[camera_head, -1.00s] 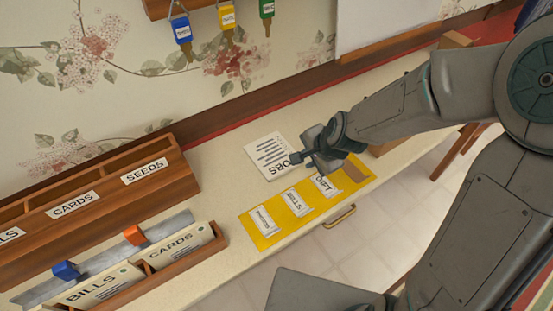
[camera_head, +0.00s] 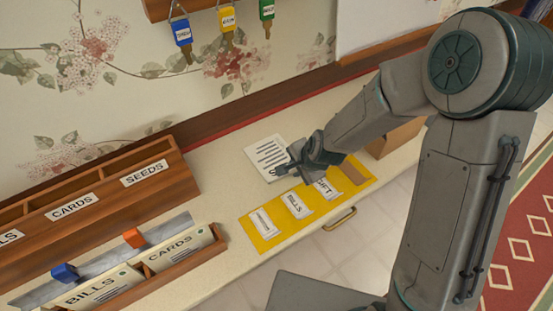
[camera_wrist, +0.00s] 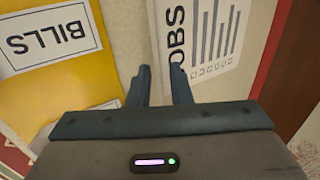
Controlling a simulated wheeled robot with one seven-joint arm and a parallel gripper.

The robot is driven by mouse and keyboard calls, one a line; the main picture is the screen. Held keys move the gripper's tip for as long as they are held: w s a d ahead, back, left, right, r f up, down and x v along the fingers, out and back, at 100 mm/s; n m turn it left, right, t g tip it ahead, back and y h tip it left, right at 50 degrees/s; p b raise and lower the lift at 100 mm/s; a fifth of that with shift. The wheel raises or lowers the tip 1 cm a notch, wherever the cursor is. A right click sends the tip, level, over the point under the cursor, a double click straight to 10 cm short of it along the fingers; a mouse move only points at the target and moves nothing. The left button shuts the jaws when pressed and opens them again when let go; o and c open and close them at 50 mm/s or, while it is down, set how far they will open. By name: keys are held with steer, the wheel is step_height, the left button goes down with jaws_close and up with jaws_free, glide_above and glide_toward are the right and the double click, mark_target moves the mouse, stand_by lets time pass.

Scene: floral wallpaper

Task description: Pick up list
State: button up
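The list is a white sheet headed "JOBS" with dark lines (camera_head: 266,153). It lies on the counter near the wall and also shows in the wrist view (camera_wrist: 212,35). My gripper (camera_head: 279,172) is over the list's near edge and hides part of its heading in the head view. In the wrist view my gripper (camera_wrist: 160,72) points toward the list's heading side. Its two fingers are apart with a narrow gap, and nothing shows held between them. I cannot tell whether the fingertips touch the sheet.
A yellow mat (camera_head: 263,225) with labelled white papers, one reading "BILLS" (camera_head: 297,205), lies just nearer than the list. A wooden sorter (camera_head: 150,190) and a letter rack (camera_head: 205,243) stand left. Tags hang on the wall. A brown box (camera_head: 395,138) stands right.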

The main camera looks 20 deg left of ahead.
jaws_close()
stand_by(0.3)
